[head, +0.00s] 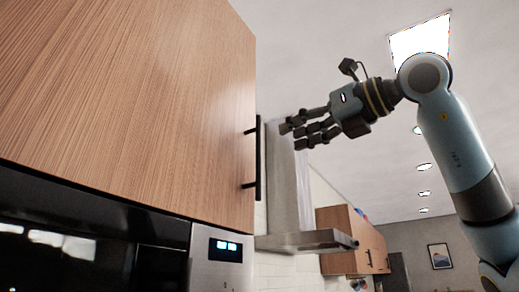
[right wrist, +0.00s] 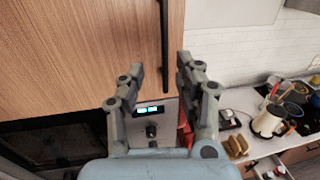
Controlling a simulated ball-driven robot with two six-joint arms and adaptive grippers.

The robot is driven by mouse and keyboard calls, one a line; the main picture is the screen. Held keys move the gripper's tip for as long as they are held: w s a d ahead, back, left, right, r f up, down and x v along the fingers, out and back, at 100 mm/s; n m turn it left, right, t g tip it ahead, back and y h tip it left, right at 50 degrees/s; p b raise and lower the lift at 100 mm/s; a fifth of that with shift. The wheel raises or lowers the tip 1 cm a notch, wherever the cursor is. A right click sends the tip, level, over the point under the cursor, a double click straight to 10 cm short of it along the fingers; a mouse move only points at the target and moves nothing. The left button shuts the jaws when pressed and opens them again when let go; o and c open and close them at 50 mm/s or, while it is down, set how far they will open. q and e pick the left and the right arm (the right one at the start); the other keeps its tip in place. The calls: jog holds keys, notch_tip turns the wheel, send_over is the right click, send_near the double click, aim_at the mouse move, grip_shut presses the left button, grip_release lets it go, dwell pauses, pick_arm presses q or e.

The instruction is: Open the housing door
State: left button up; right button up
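The housing door is a wood-grain cabinet door (head: 130,90) that fills the upper left of the head view and looks shut. Its black vertical bar handle (head: 258,160) is at the door's right edge. My right gripper (head: 292,135) is open and empty, to the right of the handle's upper part, with a gap between them. In the right wrist view, the door (right wrist: 80,50) is at the left. The handle (right wrist: 164,45) appears between the two spread fingertips of my right gripper (right wrist: 160,70), and I see no contact. My left gripper is not in view.
Below the door is a black glass-fronted appliance (head: 70,240) with a lit control panel (head: 225,247). A range hood (head: 300,241) stands behind the gripper. The space right of the door looks open.

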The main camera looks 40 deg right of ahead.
aim_at(260, 149)
jog(key=shift+h, duration=0.3)
jog(key=w+p, duration=0.1)
jog(key=w, duration=0.2)
jog(key=w+a+p, duration=0.1)
jog(key=w+p, duration=0.1)
jog(key=w, duration=0.1)
jog(key=w+p, duration=0.2)
jog(key=w, duration=0.1)
jog(key=shift+w+a+r, duration=0.2)
jog(key=shift+a, duration=0.05)
jog(key=shift+w+a+f+p, duration=0.15)
jog(key=shift+w+p, duration=0.2)
jog(key=shift+w, duration=0.3)
grip_shut()
